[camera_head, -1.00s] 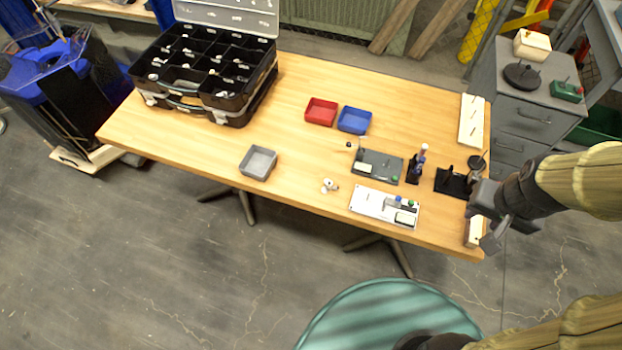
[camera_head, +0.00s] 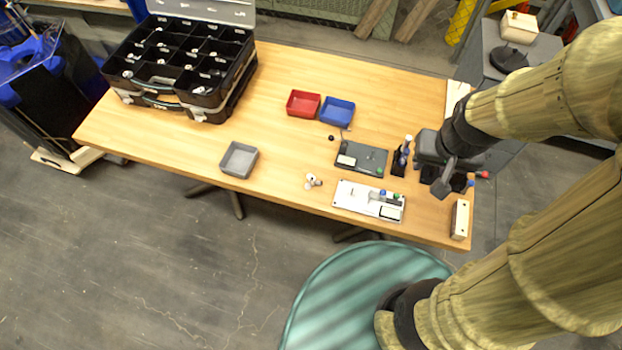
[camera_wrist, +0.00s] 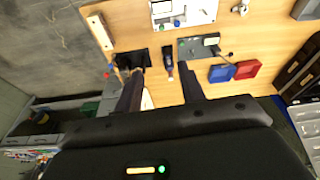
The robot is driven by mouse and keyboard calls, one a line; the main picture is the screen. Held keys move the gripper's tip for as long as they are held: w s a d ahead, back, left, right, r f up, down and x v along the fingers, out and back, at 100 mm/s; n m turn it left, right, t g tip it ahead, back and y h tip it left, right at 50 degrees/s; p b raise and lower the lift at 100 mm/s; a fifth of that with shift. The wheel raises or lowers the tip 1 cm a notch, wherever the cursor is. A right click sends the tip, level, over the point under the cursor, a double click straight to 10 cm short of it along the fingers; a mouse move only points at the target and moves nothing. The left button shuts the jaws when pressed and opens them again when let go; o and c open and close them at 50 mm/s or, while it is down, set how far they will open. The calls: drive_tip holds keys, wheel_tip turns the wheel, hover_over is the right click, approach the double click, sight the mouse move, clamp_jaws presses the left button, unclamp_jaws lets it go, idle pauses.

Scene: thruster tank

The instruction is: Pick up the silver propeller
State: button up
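I cannot pick out the silver propeller with certainty. A small whitish-silver piece (camera_head: 313,181) lies on the table left of the white board, too small to identify; it also shows at the top of the wrist view (camera_wrist: 240,9). My gripper (camera_head: 445,180) is above the table's right end, over a black stand (camera_head: 461,183) that it partly hides. In the wrist view my gripper (camera_wrist: 160,67) has its fingers well apart, with nothing held between them. The black stand (camera_wrist: 132,60) shows by the left fingertip, and a dark upright holder (camera_wrist: 168,62) appears between the fingers.
The white board (camera_head: 368,202) and dark grey board (camera_head: 362,158) lie left of my gripper. A red bin (camera_head: 303,104), blue bin (camera_head: 337,111) and grey bin (camera_head: 239,160) stand farther left. A black compartment case (camera_head: 185,60) fills the far left. The table's middle is clear.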

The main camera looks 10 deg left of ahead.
drive_tip(key=w+a+f+g+b, duration=0.1)
drive_tip(key=w+a+f+b, duration=0.1)
drive_tip(key=a, duration=0.6)
drive_tip(key=w+a+f+b, duration=0.3)
drive_tip(key=a+f, duration=0.1)
drive_tip(key=a, duration=0.5)
drive_tip(key=w+a+f+g+b, duration=0.1)
drive_tip(key=w+a+f+b, duration=0.1)
drive_tip(key=a, duration=0.7)
wheel_tip(320, 180, down, 2)
drive_tip(key=shift+w+f+g+b, duration=0.1)
drive_tip(key=shift+w+g+b, duration=0.25)
drive_tip(key=shift+b, duration=0.3)
drive_tip(key=shift+w, duration=0.1)
hover_over(312, 176)
wheel_tip(312, 176, down, 12)
drive_tip(key=shift+f, duration=0.1)
